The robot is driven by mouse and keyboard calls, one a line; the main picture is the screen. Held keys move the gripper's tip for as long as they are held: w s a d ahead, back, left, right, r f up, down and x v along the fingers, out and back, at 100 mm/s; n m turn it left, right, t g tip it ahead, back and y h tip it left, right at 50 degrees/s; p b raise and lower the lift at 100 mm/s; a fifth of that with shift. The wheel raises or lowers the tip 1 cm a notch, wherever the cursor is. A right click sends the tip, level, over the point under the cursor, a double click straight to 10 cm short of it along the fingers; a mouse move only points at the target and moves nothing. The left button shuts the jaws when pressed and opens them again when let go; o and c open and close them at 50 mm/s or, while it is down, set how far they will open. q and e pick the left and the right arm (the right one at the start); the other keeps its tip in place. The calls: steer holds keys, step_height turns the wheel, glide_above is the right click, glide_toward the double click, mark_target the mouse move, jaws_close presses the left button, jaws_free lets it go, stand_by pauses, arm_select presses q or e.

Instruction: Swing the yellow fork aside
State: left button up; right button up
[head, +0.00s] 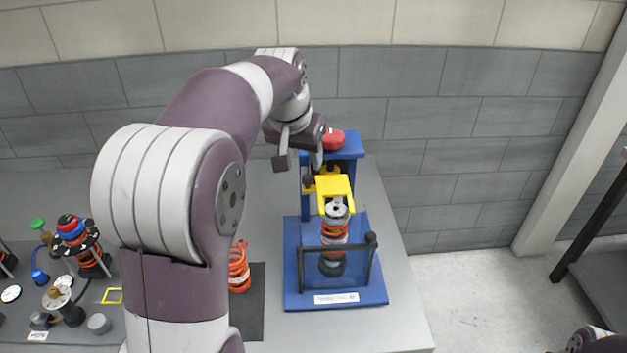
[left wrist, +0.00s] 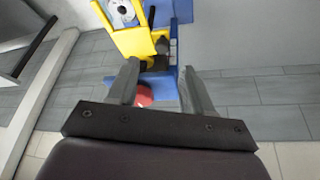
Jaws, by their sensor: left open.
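The yellow fork (head: 335,187) sits on the blue fixture (head: 293,262), over the top of an upright shock absorber with an orange spring (head: 334,232). In the left wrist view the fork (left wrist: 128,42) lies just beyond the fingertips, with a dark part beside it. My left gripper (head: 302,163) is beside the fixture's column, behind and left of the fork. It is open, and in the left wrist view its fingers (left wrist: 160,72) are apart with nothing clearly held. Whether a finger touches the fork cannot be told. My right gripper is out of view.
A red part (head: 333,139) tops the column. A clear shield (head: 334,266) stands at the fixture's front. An orange spring (head: 239,268) stands on a dark mat to the left. Several small parts lie farther left. The bench right of the fixture is clear.

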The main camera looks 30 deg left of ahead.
mark_target(307, 176)
arm_select(q)
steer(key=x, duration=0.4)
steer(key=p+x, duration=0.1)
steer(key=x, duration=0.2)
steer(key=shift+w+a+r, duration=0.2)
steer(key=shift+w+a, duration=0.1)
steer(key=shift+d+f, duration=0.15)
steer(key=shift+f, duration=0.4)
steer(key=shift+w, duration=0.1)
jaws_close()
